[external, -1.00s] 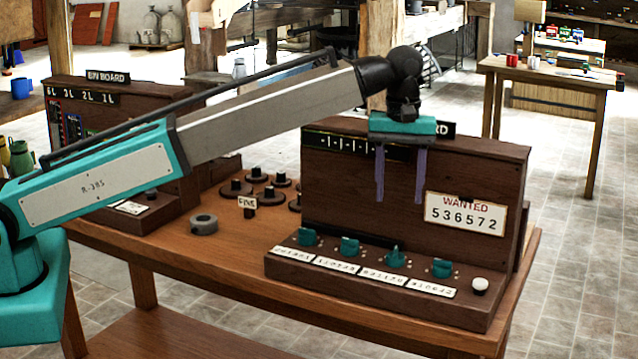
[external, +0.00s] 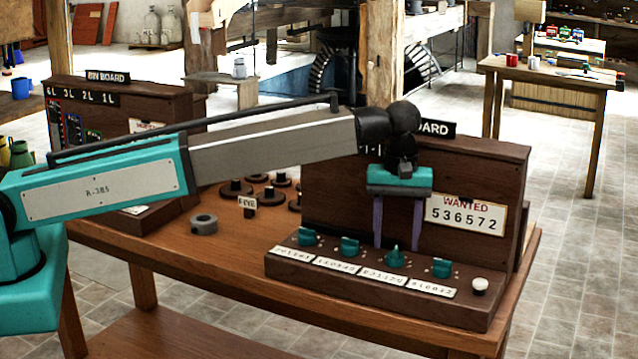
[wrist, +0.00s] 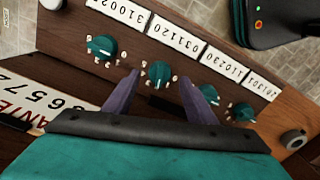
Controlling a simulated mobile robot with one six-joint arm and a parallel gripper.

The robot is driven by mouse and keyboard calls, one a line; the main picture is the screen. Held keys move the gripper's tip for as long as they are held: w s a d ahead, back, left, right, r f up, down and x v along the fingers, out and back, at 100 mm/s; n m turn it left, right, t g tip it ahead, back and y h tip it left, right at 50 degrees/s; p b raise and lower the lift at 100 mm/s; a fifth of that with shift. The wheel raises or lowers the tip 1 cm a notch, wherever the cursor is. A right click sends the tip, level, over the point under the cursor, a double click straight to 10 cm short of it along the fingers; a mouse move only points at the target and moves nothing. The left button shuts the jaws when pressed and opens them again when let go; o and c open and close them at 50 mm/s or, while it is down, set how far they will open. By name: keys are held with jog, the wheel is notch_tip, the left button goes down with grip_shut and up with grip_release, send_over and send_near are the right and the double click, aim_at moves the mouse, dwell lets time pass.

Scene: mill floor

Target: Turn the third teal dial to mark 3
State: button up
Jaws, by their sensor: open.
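The third teal dial (external: 395,257) sits on the sloped front of a dark wooden board, third from the left of its row. In the wrist view, where the row runs the other way, the third dial (wrist: 158,72) shows between my fingers, with small marks around it. My gripper (external: 397,244) is open, fingers pointing down, just above and behind this dial. It also shows open in the wrist view (wrist: 169,82). I see no clear contact. The dial's pointer setting is too small to read surely.
The first dial (external: 308,236), second dial (external: 349,246) and fourth dial (external: 441,268) stand close beside it. A white knob (external: 480,286) is at the right. A WANTED card (external: 466,214) reads 536572.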

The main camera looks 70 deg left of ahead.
aim_at(396, 250)
jog(key=shift+f+p, duration=0.3)
jog(key=shift+f, duration=1.25)
jog(key=c, duration=1)
jog(key=shift+c, duration=0.2)
jog(key=shift+m, duration=0.5)
jog(key=m, duration=0.6)
jog(key=shift+b, duration=0.3)
jog(key=o, duration=1)
